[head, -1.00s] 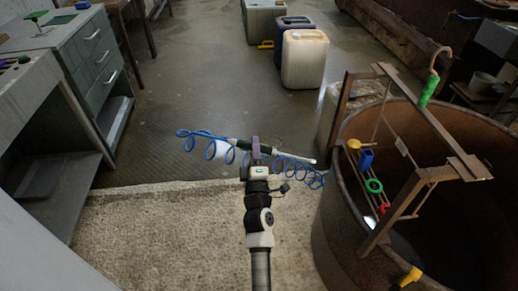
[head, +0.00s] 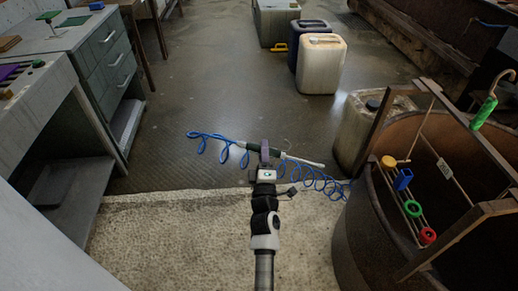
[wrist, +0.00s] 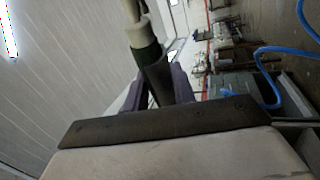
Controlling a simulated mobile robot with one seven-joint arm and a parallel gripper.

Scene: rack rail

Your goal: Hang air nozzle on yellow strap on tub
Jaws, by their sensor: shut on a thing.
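My gripper (head: 265,150) is shut on the air nozzle (head: 306,161), which has a dark green handle and a pale tip pointing right. A blue coiled hose (head: 205,137) hangs around it. In the wrist view the nozzle (wrist: 147,48) sits between the purple fingers of my gripper (wrist: 158,90). The rusty round tub (head: 350,250) stands at the right, clear of the nozzle. A frame over it carries a yellow piece (head: 388,161), which may be the yellow strap; its shape is hard to tell.
Beside the yellow piece hang blue (head: 403,179), green (head: 413,208) and red (head: 428,235) pieces. A green-handled hook (head: 484,112) is at the far right. A pale jug (head: 362,125) stands behind the tub. Grey cabinets (head: 105,60) line the left.

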